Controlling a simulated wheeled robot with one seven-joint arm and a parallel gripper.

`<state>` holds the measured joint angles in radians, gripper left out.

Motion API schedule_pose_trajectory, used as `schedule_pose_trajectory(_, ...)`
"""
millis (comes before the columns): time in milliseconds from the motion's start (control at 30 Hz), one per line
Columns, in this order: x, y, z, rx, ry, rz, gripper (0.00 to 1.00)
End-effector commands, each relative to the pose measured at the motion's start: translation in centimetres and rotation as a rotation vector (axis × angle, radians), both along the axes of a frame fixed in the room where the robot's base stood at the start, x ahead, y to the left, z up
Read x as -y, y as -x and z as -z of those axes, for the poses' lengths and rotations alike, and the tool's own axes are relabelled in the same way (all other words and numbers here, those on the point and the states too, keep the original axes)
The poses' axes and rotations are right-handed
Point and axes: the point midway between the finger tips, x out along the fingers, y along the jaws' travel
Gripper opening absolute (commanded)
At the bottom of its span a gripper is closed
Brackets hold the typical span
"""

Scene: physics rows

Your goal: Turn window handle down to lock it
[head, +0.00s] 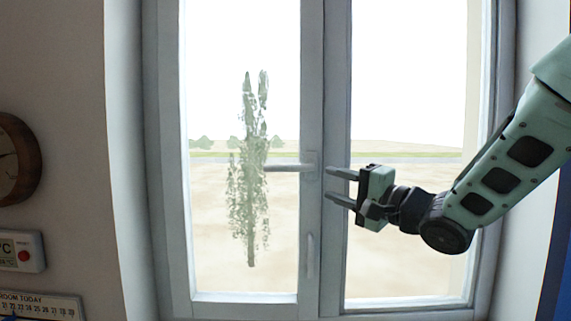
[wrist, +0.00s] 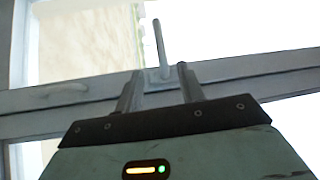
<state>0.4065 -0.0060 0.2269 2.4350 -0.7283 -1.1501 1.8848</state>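The window handle (head: 285,167) is a grey lever on the middle frame of the window. It lies level, pointing left from its mount. In the wrist view the handle (wrist: 160,45) points up the picture from its mount, beyond my fingers. My gripper (head: 328,183) is to the right of the mount, slightly lower in the head view, with its two fingers apart and pointing left. In the wrist view my gripper (wrist: 157,82) has nothing held between its fingers, and the mount shows between and just past the tips. I cannot tell whether a finger touches the frame.
A small upright grip (head: 310,256) is on the middle frame below the handle. Window panes (head: 410,250) lie on both sides, with a tree (head: 250,170) outside. A round clock (head: 18,160) and a white box with a red button (head: 24,252) are on the left wall.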

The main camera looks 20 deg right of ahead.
Motion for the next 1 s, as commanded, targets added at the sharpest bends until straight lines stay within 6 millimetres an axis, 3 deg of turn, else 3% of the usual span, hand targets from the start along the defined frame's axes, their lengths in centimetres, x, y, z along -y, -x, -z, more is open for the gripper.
schedule_pose_trajectory(600, -5.9, -10.9, -1.9, -0.002, 0.0, -0.002, 0.39)
schedule_pose_trajectory(800, -6.8, -12.8, -2.1, 0.0, 0.002, -0.001, 0.39)
schedule_pose_trajectory(1000, -7.0, -13.4, -2.1, 0.0, 0.001, 0.0, 0.39)
